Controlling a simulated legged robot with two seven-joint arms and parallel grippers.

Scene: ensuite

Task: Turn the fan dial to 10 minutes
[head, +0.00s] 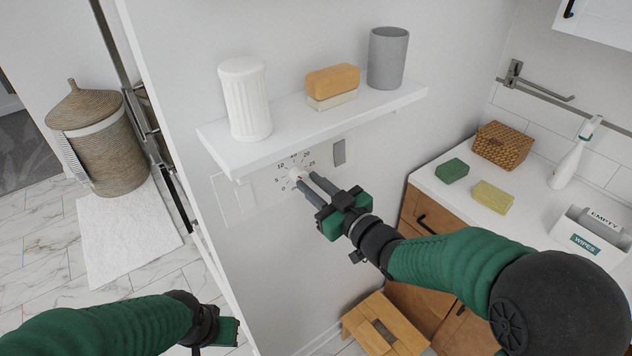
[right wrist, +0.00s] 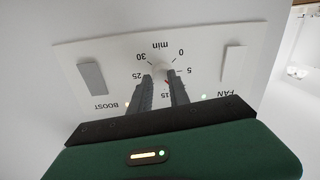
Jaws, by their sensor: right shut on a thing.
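The fan dial (head: 295,173) is a small white knob on a white wall panel (head: 240,197), under the shelf. Its minute scale runs from 0 to 30. In the right wrist view the dial (right wrist: 158,70) appears upside down, with the 10 and 20 marks hidden by the fingers. A small red mark shows near the fingers; I cannot tell which number it points to. My right gripper (head: 306,182) has its two dark fingers closed on the dial's sides; they also show in the right wrist view (right wrist: 159,77). My left gripper (head: 222,331) is low at the left, its fingers not clearly visible.
A counter (head: 480,205) stands right. A wooden stool (head: 384,325) is below.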

